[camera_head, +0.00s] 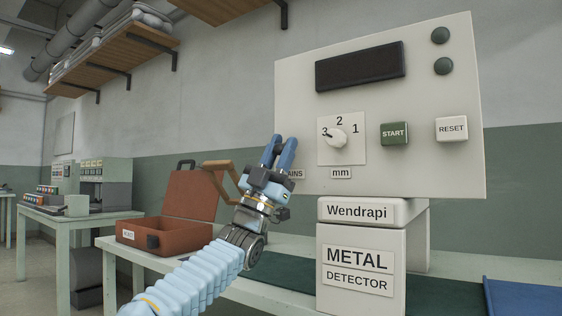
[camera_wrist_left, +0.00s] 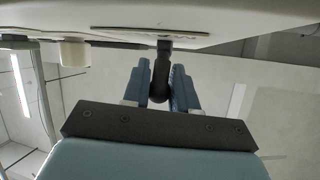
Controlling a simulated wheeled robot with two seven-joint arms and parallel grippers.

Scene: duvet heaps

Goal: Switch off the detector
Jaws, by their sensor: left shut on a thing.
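The metal detector (camera_head: 460,110) has an upright cream panel with a dark, blank display (camera_head: 360,67). Its dial knob (camera_head: 334,138) points toward 3. A green START button (camera_head: 394,133) and a white RESET button (camera_head: 451,129) sit to the right. My left gripper (camera_head: 281,149) is at the panel's lower left edge, beside a partly covered label ending in "AINS" (camera_head: 293,174). In the left wrist view its blue fingers are shut on a dark switch lever (camera_wrist_left: 161,75) that comes off the panel. The fingers hide this lever in the head view. My right gripper is not in view.
The panel stands on a cream base (camera_head: 362,235) marked METAL DETECTOR. An open brown case (camera_head: 190,195) sits on the bench to the left, behind my left arm. A blue item (camera_head: 525,300) lies at the lower right.

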